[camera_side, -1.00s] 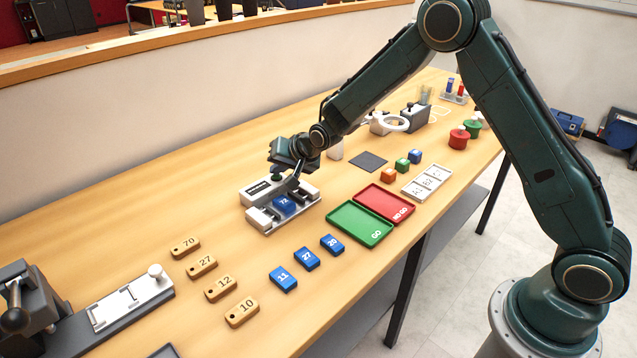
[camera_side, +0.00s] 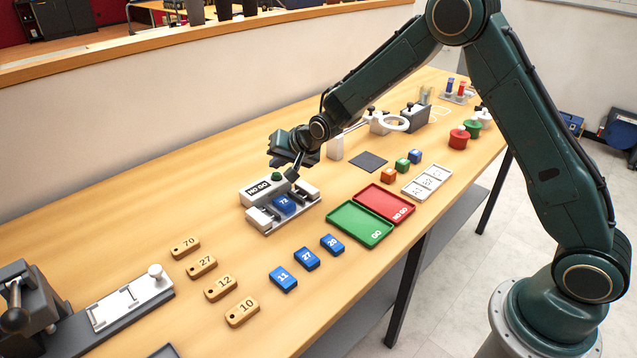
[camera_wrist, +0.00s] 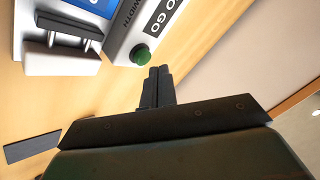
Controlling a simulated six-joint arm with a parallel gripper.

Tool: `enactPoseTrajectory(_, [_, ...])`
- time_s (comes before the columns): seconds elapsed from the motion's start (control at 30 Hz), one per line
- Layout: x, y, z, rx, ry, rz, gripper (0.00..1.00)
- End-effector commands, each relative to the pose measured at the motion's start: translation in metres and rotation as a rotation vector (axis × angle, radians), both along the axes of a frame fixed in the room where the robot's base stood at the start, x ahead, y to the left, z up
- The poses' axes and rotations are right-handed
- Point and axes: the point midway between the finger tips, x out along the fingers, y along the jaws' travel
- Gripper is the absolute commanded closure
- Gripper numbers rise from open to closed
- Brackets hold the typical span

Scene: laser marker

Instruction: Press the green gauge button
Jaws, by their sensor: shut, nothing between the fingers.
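The green gauge button (camera_side: 277,176) stands on top of the white gauge (camera_side: 252,196), at the right end of its dark display (camera_side: 258,188), which reads NO GO. A blue block marked 73 (camera_side: 284,204) sits in the gauge's slot. My gripper (camera_side: 292,178) is shut and empty, just right of the button and apart from it. In the wrist view the button (camera_wrist: 141,54) is fully visible, and the shut fingertips (camera_wrist: 157,72) are close to it without covering it.
Blue blocks 11 (camera_side: 283,279), 27 (camera_side: 306,258) and 20 (camera_side: 332,244) lie in front of the gauge. The green GO tray (camera_side: 347,237) and red NO GO tray (camera_side: 372,211) are to the right. Wooden tags (camera_side: 203,266) lie at the left.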

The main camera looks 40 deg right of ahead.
Motion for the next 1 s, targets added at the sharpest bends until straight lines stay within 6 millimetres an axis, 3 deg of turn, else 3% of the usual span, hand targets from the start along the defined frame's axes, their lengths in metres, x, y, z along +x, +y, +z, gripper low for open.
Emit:
enactPoseTrajectory(0.37, [0.0, 0.0, 0.003, 0.0, -0.001, 0.0, 1.0])
enactPoseTrajectory(1.0, [0.0, 0.0, 0.044, 0.0, -0.003, 0.0, 1.0])
